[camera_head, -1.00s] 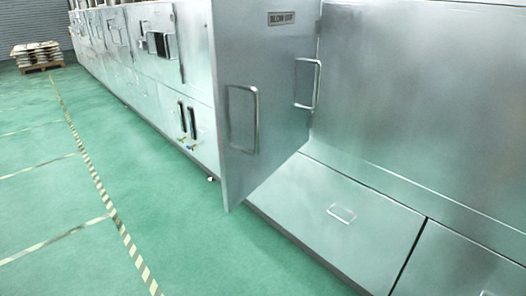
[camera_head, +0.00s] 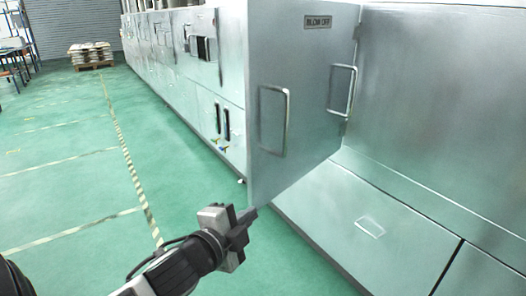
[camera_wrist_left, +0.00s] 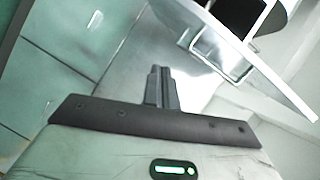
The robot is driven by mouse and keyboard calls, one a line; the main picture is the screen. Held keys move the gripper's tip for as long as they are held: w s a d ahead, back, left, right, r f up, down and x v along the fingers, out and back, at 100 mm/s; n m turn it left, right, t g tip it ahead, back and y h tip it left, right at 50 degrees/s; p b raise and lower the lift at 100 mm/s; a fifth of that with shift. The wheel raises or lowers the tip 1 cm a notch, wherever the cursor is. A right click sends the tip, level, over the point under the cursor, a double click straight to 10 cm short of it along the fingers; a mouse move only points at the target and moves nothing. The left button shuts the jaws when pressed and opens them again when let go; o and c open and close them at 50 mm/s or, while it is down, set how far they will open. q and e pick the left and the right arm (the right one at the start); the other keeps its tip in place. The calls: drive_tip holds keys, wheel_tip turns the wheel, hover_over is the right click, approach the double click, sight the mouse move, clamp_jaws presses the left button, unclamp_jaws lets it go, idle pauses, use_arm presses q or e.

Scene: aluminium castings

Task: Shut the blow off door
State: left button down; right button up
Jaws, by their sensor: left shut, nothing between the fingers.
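The blow off door (camera_head: 305,60) is a tall metal panel with a "BLOW OFF" label (camera_head: 318,22). It stands open, jutting out from the machine front. It carries a bar handle (camera_head: 273,121) near its free edge and a second bar handle (camera_head: 341,91) shows nearer the hinge side. My left gripper (camera_head: 252,213) is shut and empty, low by the door's bottom free corner; whether it touches the door I cannot tell. In the left wrist view the shut fingers (camera_wrist_left: 161,84) show, with a panel edge and handle (camera_wrist_left: 230,62) beyond. My right gripper is not in view.
The long metal machine (camera_head: 440,90) runs along the right, with a sloped lower panel (camera_head: 350,215) under the door. Green floor (camera_head: 70,190) with striped tape is open at left. A loaded pallet (camera_head: 92,58) and a rack (camera_head: 15,55) stand far off.

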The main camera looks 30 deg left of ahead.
sight(252, 147)
use_arm(q)
wheel_tip(252, 147, up, 9)
drive_tip(key=w+a+m+t+y, duration=0.1)
drive_tip(key=a+m+t, duration=0.1)
drive_tip(key=m, duration=0.1)
drive_tip(key=w+a, duration=0.1)
drive_tip(key=w, duration=0.2)
drive_tip(key=w+a+p, duration=0.1)
drive_tip(key=w, duration=0.2)
drive_tip(key=w+a+p, duration=0.1)
drive_tip(key=w+a, duration=0.1)
drive_tip(key=w, duration=0.2)
drive_tip(key=shift+w, duration=0.1)
drive_tip(key=shift+a+f, duration=0.1)
drive_tip(key=shift+a, duration=0.2)
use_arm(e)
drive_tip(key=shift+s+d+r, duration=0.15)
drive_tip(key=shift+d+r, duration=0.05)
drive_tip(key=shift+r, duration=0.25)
